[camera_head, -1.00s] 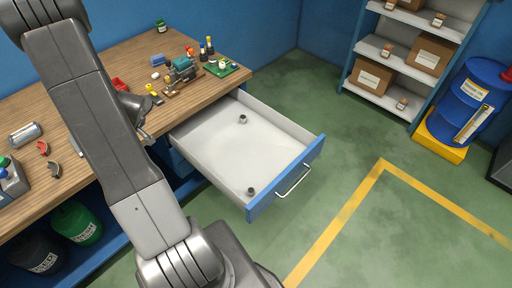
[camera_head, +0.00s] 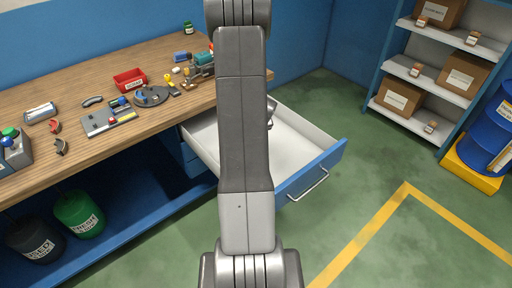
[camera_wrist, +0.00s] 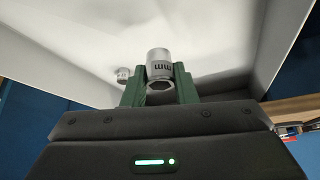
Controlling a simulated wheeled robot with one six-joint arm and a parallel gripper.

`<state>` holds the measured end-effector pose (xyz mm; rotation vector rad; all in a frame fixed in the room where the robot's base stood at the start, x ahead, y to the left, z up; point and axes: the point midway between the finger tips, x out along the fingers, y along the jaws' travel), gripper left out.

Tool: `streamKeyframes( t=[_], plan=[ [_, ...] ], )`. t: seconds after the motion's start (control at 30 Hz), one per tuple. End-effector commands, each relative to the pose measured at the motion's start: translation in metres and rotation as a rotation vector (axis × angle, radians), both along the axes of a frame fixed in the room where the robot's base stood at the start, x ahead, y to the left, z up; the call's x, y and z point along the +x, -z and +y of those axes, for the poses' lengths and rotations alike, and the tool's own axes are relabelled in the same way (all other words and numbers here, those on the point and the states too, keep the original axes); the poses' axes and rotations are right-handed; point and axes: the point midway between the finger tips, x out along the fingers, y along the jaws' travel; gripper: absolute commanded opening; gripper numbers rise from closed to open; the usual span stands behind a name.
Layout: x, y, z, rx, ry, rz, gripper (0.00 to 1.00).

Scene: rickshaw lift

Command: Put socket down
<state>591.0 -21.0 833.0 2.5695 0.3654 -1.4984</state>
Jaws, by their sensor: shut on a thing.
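A silver metal socket (camera_wrist: 159,63) with dark lettering is between the two green fingers of my gripper (camera_wrist: 160,85) in the wrist view. The fingers are shut on it. Its open end shows a hex hole. The blue-fronted drawer (camera_head: 325,163) stands open, with a pale interior. My gripper is over the drawer, mostly hidden behind my arm in the head view. A second, smaller-looking socket (camera_wrist: 123,74) is in the drawer, to the left of the held one. How high the held socket is above the drawer floor is not clear.
The wooden workbench (camera_head: 60,93) is on the left, with a red bin (camera_head: 130,80), a grey tool plate (camera_head: 108,122) and other tools. Shelves with boxes (camera_head: 397,96) and a blue drum (camera_head: 490,130) stand at the right. The green floor between is clear.

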Motion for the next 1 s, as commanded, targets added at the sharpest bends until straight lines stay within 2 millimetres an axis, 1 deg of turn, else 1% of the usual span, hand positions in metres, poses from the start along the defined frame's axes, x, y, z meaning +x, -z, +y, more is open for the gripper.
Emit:
streamKeyframes(
  t=[0.03,0.13,0.17,0.2,0.3,0.4,0.5,0.6,0.67,0.9,1.0],
  plan=[
    [0.011,0.026,-0.013,-0.003,0.033,-0.006,0.02],
    [0.035,0.035,-0.047,-0.001,0.117,-0.010,0.02],
    [0.041,0.036,-0.058,-0.001,0.143,-0.012,0.02],
    [0.048,0.036,-0.073,-0.001,0.177,-0.012,0.02],
    [0.062,0.031,-0.108,0.002,0.258,-0.014,0.02],
    [0.070,0.024,-0.138,0.002,0.329,-0.012,0.02],
    [0.074,0.018,-0.160,0.003,0.382,-0.010,0.02],
    [0.076,0.016,-0.171,0.003,0.411,-0.008,0.02],
    [0.076,0.020,-0.174,0.004,0.420,-0.005,0.02],
    [0.076,0.063,-0.175,0.004,0.421,-0.003,0.02],
    [0.076,0.071,-0.175,0.005,0.421,-0.006,0.02]
  ],
)
